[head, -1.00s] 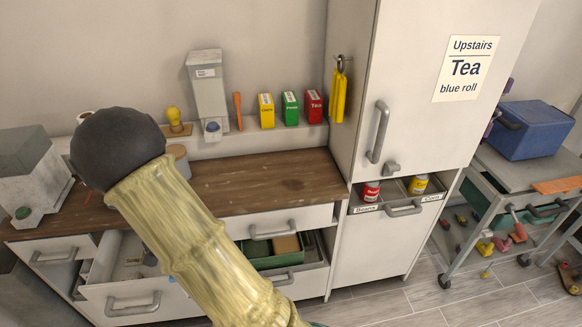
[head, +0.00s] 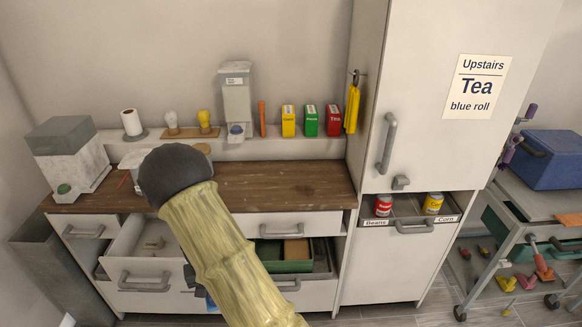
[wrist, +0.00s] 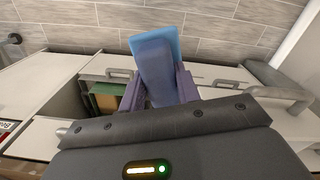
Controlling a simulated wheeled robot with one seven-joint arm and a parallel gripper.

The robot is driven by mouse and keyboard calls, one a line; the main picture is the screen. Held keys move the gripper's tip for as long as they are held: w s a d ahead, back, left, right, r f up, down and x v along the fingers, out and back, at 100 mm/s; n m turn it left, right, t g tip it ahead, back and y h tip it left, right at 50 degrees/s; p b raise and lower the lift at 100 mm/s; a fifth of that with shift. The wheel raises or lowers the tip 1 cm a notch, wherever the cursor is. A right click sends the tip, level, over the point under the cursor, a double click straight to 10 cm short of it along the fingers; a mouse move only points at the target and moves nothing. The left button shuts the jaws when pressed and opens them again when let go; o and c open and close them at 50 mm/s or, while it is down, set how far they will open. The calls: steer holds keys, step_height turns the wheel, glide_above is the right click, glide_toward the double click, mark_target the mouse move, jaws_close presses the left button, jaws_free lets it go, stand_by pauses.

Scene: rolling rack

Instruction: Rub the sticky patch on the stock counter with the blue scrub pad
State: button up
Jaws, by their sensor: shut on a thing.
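My gripper (wrist: 160,90) has purple fingers shut on the blue scrub pad (wrist: 156,38), which sticks out beyond the fingertips in the wrist view. In the head view my own arm hides most of the gripper, and only a small blue bit shows beside the arm, low in front of the drawers. The stock counter (head: 290,185) is the dark brown wooden top along the wall. I cannot make out the sticky patch on it; my arm covers part of the counter. The pad is apart from the counter top.
Two drawers stand open below the counter, one at left (head: 125,245) and one holding a green box (head: 290,265). A grey-white dispenser (head: 70,155) stands at the counter's left end. A tall cabinet (head: 425,140) bounds the right. The counter's right half is clear.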

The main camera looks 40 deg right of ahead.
step_height(320, 180, down, 10)
steer(key=n+b, duration=0.1)
steer(key=n, duration=0.2)
steer(key=shift+s+a+r+b, duration=0.2)
steer(key=shift+s+r+b, duration=0.05)
steer(key=shift+s+b, duration=0.15)
